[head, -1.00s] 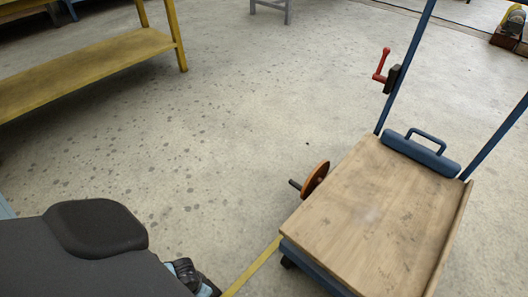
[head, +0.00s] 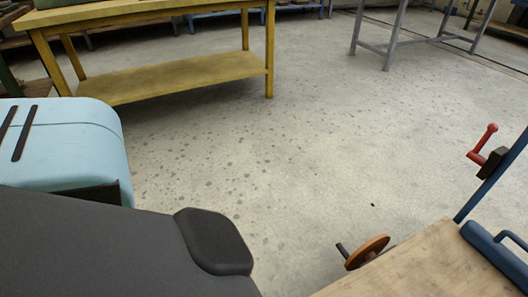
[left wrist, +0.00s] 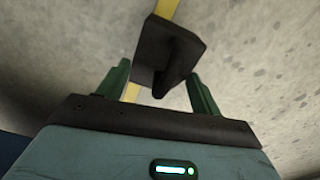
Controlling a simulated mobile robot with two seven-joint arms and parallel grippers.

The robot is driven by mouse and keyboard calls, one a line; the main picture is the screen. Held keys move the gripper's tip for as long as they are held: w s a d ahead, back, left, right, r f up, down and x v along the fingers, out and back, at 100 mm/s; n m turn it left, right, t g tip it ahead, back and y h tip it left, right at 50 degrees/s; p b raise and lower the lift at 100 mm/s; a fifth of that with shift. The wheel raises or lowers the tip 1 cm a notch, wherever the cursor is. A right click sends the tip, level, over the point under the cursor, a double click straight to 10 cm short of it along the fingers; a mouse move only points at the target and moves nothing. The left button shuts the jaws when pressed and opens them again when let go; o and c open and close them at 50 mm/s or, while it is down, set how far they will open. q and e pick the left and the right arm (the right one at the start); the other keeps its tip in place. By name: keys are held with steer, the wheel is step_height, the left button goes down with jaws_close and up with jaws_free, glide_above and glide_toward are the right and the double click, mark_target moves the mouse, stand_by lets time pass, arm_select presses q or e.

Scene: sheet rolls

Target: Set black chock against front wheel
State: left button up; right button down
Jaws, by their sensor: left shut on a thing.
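In the left wrist view, the black chock (left wrist: 172,48) is a dark block with a flat plate and a narrower raised part. My left gripper (left wrist: 160,82) has its two green fingers on either side of the chock and is shut on it. The chock appears above the concrete floor; its exact height cannot be told. In the head view, only a corner of the cart's wooden deck (head: 420,270) shows at the lower right. The front wheel is not visible now. Neither my left gripper nor the chock shows in the head view. My right gripper is in no view.
A brown disc with a dark handle (head: 368,252) stands beside the deck. A red crank (head: 484,142) sits on the cart's blue post. A yellow bench (head: 185,78) stands at the back left. A yellow floor line (left wrist: 166,9) passes by the chock. The middle floor is clear.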

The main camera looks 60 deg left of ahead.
arm_select(q)
steer(key=w+d+f+b, duration=0.1)
steer(key=w+d, duration=0.3)
steer(key=d, duration=0.5)
steer(key=shift+b, duration=0.6)
steer(key=f+b, duration=0.1)
steer(key=d+f+b, duration=0.1)
steer(key=w+d+f+b, duration=0.1)
steer(key=shift+f+b, duration=0.3)
steer(key=shift+f, duration=0.1)
